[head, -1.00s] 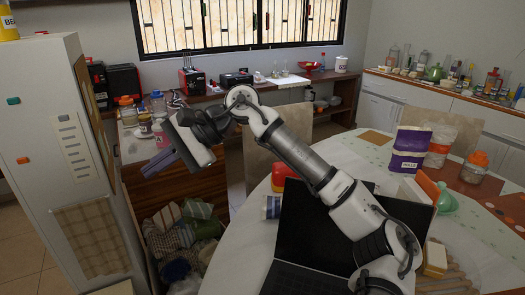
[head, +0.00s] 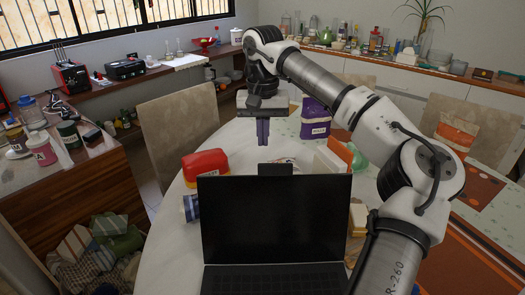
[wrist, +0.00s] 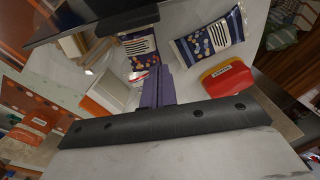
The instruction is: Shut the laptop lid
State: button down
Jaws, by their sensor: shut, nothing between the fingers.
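The black laptop (head: 275,218) stands open on the round table, its screen upright and facing me, its keyboard at the bottom edge of the head view. A small black block (head: 276,169) shows at the top middle of its lid; whether it is part of the laptop I cannot tell. My gripper (head: 263,141) points down beyond the lid, apart from it, with its purple fingers together and empty. In the wrist view the dark lid (wrist: 85,18) crosses the top left, and my gripper (wrist: 160,72) shows below it.
Beyond the lid are a red and yellow container (head: 205,164), a patterned packet (wrist: 208,42), and a white and orange carton (wrist: 110,92). A purple bag (head: 316,118) stands farther back. A chair (head: 180,125) is at the table's far left. The table's left front is clear.

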jog(key=s+f+p, duration=0.1)
jog(key=s, duration=0.1)
jog(key=s+f, duration=0.1)
jog(key=shift+s+f+p, duration=0.35)
jog(key=shift+p, duration=0.05)
jog(key=shift+s+d, duration=0.1)
jog(key=shift+d, duration=0.05)
